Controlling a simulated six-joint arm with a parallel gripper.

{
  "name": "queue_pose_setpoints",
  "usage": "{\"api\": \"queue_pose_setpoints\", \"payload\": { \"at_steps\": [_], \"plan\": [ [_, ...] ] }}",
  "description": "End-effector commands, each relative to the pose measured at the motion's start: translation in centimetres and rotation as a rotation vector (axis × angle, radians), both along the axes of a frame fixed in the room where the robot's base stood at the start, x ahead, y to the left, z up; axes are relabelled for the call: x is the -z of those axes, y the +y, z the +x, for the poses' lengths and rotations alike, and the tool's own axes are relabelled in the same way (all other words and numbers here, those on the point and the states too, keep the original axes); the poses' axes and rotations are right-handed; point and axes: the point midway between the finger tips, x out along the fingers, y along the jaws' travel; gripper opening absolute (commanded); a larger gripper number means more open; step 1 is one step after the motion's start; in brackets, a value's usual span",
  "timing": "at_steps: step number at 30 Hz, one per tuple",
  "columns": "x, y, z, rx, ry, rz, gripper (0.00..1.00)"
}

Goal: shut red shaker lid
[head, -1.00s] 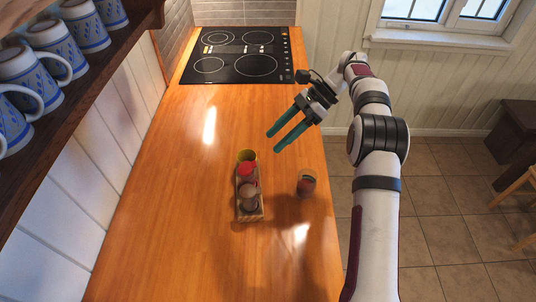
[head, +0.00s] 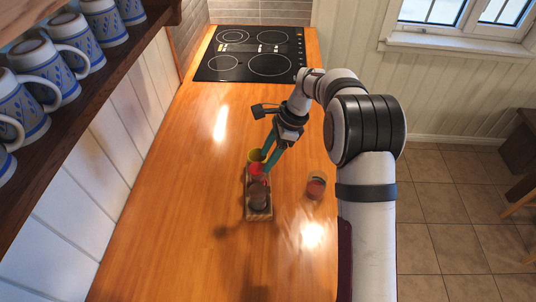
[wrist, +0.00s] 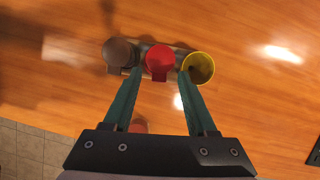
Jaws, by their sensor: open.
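The red shaker (head: 257,169) stands in a small wooden rack (head: 262,217), between a yellow-rimmed shaker (head: 254,155) and a brown-topped one (head: 258,193). In the wrist view its red top (wrist: 159,60) shows as a rounded red face with a small tab; I cannot tell how far its lid is open. My gripper (wrist: 161,71) is open and empty, pointing down over the rack. Its teal fingers show on either side of the red top in the wrist view; contact cannot be made out. In the head view my gripper (head: 267,163) partly covers the red shaker.
A separate jar with reddish contents (head: 316,186) stands on the counter right of the rack. The yellow-rimmed shaker (wrist: 199,67) is close beside one finger. A black cooktop (head: 251,55) lies at the back. The counter left of the rack is clear; mugs (head: 70,42) sit on a shelf.

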Motion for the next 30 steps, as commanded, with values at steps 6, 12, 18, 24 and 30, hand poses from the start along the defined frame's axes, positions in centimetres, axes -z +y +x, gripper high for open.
{"api": "queue_pose_setpoints", "payload": {
  "at_steps": [6, 12, 18, 24, 30],
  "plan": [
    [0.17, 0.06, 0.0, -0.001, 0.0, 0.0, 0.57],
    [0.15, 0.04, 0.0, 0.0, 0.0, 0.0, 0.29],
    [0.14, 0.04, 0.0, 0.0, 0.0, 0.0, 0.0],
    [0.14, 0.04, 0.0, 0.0, 0.0, 0.0, 0.0],
    [0.13, 0.03, 0.0, -0.001, 0.0, 0.0, 0.0]
  ]
}}
